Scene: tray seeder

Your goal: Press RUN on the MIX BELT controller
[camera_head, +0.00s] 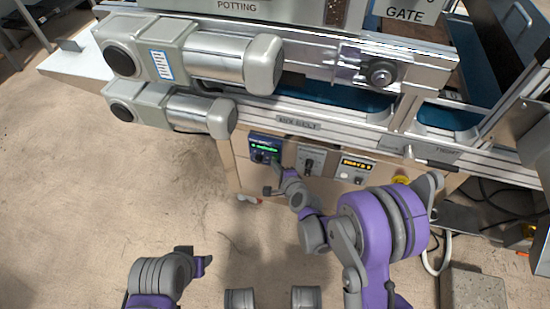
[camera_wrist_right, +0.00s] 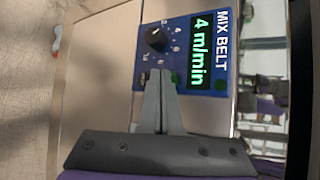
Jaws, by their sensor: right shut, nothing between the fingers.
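The MIX BELT controller (camera_head: 264,148) is a small blue panel on the front of the machine. In the right wrist view the controller (camera_wrist_right: 208,25) shows a lit "4 m/min" display (camera_wrist_right: 201,50), a black knob (camera_wrist_right: 156,39) and a green button (camera_wrist_right: 175,78) beside the fingertips. My right gripper (camera_head: 277,163) is shut and empty, its fingertips at the controller's lower edge. In the wrist view the right gripper (camera_wrist_right: 159,75) overlaps the panel, its tips close to the green button. Contact cannot be told; the fingers may hide small lettering. My left gripper (camera_head: 203,263) is low left, away from the panel.
A grey knob panel (camera_head: 309,160) and a panel with a yellow display (camera_head: 352,168) sit right of the controller. Two grey motors (camera_head: 215,55) (camera_head: 170,110) jut out above left. The floor (camera_head: 90,190) at left is clear.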

